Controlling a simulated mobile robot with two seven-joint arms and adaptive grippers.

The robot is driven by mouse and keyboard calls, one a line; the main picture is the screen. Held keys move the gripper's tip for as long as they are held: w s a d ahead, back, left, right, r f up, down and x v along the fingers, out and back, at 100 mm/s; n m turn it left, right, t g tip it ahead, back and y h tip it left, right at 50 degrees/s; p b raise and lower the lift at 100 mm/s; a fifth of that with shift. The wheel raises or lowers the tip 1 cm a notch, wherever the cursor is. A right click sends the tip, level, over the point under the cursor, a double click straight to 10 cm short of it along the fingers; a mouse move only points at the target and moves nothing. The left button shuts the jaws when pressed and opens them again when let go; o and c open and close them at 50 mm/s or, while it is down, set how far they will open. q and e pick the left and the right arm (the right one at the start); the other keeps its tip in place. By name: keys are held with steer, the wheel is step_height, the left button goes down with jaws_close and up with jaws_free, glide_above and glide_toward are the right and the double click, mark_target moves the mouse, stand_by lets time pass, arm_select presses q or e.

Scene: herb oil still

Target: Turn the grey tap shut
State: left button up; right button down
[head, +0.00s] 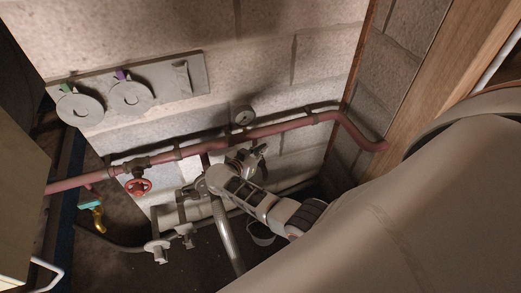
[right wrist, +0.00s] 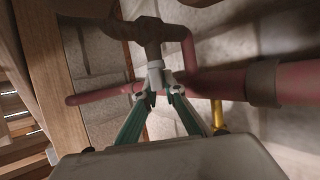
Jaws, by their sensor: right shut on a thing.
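The grey tap (right wrist: 155,73) shows in the right wrist view as a short light-grey piece below a dark pipe fitting (right wrist: 150,30) on the red pipe. My right gripper (right wrist: 163,92) is shut on it, with the fingertips on either side of its lower end. In the head view my right gripper (head: 250,160) is just below the red pipe (head: 235,135), and it hides most of the tap there. How far the tap is turned cannot be told. My left gripper is not in view.
A red handwheel (head: 138,187) and a teal-handled brass tap (head: 90,204) are to the left. A round gauge (head: 243,115) stands above the pipe. A grey panel (head: 158,70) with green and purple marked dials is on the block wall. A wooden post (head: 450,75) is at right.

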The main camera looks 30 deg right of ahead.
steer(key=shift+g, duration=0.3)
steer(key=c, duration=2.1)
jaws_free()
steer(key=shift+c, duration=0.2)
steer(key=shift+r+m, duration=0.3)
steer(key=shift+r, duration=0.15)
step_height(320, 180, up, 9)
steer(key=shift+r, duration=0.1)
